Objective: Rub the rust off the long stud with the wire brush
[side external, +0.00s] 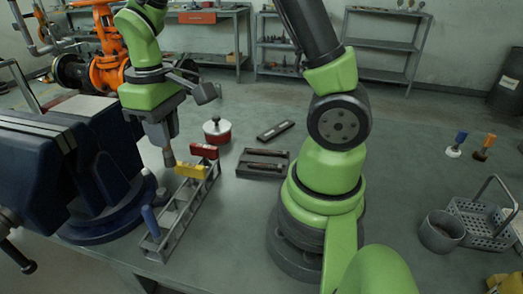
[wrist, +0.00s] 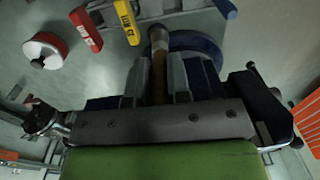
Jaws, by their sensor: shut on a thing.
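My gripper (side external: 163,148) points down between the blue vise and the rack. In the wrist view my gripper (wrist: 160,75) is shut on a slim tan-brown thing with a grey end (wrist: 159,42). This may be the wire brush, but its bristles cannot be made out. In the side view its lower end is close to the rack and the vise base; whether it touches anything cannot be told. The long stud and its rust cannot be picked out for certain in either view.
A blue vise (side external: 95,170) stands at left. A grey rack (side external: 158,246) holds red, yellow and blue items. A red-rimmed pot (side external: 217,133) and dark tray (side external: 250,172) stand behind.

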